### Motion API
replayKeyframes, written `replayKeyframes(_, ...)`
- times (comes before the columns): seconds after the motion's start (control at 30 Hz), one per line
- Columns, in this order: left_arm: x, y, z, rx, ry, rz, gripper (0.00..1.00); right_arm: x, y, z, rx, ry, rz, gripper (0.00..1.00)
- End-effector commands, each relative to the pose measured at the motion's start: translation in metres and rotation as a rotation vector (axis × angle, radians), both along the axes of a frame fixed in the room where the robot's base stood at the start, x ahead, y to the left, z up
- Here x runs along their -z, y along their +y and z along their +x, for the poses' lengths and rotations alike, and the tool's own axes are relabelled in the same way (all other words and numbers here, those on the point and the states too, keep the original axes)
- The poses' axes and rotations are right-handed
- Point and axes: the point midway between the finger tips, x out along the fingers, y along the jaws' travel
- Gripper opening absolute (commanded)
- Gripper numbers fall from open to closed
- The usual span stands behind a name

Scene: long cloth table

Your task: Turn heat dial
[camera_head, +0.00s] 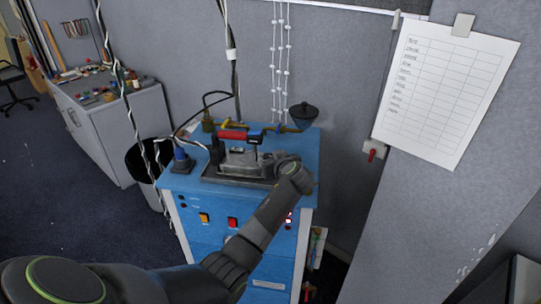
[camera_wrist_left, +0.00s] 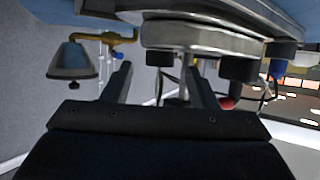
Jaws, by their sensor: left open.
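A metal iron (camera_head: 243,161) with a red and black handle (camera_head: 234,136) rests on a dark plate on top of a blue cabinet (camera_head: 190,181). My left arm reaches in from the lower left, and its wrist end is at the iron's right side. My left gripper (camera_wrist_left: 160,82) is open in the left wrist view, with its two fingers apart and nothing clearly held. The metal body of the iron (camera_wrist_left: 200,36) is close beyond the fingers, with dark round parts beside it. I cannot pick out the heat dial for sure. My right gripper is not in view.
The cabinet front has an orange switch (camera_head: 204,217) and a red switch (camera_head: 232,222). A dark funnel-shaped cup (camera_head: 303,115) stands at the cabinet's back right. Cables hang behind and at the left. A black bin (camera_head: 147,163) stands left of the cabinet. A paper sheet (camera_head: 447,90) hangs at right.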

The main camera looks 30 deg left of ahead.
Motion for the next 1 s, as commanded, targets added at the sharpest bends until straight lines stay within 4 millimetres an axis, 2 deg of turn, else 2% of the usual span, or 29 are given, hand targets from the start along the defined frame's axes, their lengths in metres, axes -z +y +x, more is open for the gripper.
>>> replayKeyframes(0.23, 0.007, 0.013, 0.012, 0.0, 0.0, 0.0, 0.53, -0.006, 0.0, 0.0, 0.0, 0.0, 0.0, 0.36)
replayKeyframes(0.63, 0.009, 0.016, 0.015, 0.001, -0.001, -0.001, 0.53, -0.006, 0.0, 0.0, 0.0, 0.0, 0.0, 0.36)
replayKeyframes(1.0, 0.009, 0.015, 0.014, 0.001, 0.0, -0.002, 0.08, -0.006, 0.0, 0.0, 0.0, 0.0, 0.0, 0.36)
